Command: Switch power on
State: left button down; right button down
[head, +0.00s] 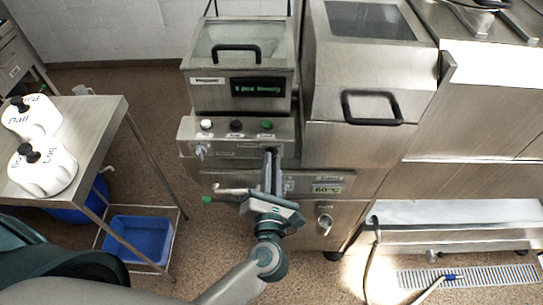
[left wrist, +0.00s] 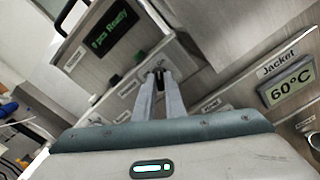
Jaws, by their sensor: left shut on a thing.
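A steel machine has a control panel (head: 222,128) with a white, a black and a green button in a row and a small knob (head: 200,150) at its left. My left gripper (head: 271,153) reaches up to the right part of this panel, below the green button (head: 267,125). In the left wrist view its fingers (left wrist: 158,76) are close together on a small switch or knob at the panel face. The fingers mostly hide this part, so its position cannot be read. My right gripper is not in view.
A lit display (head: 258,87) above the panel ends in "Ready". A Jacket display (head: 327,189) below right reads 60°C. A green-tipped lever (head: 208,199) sticks out left of my gripper. A side table (head: 95,140) with white jugs (head: 42,168) stands at left, over a blue bin (head: 140,238).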

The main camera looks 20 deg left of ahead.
pick_arm(q)
jog(key=shift+m+p, duration=1.05)
jog(key=shift+m, duration=0.25)
jog(key=c, duration=1.8)
grip_release()
jog(key=shift+s, duration=0.15)
jog(key=shift+b+v, duration=1.75)
jog(key=shift+v, duration=6.85)
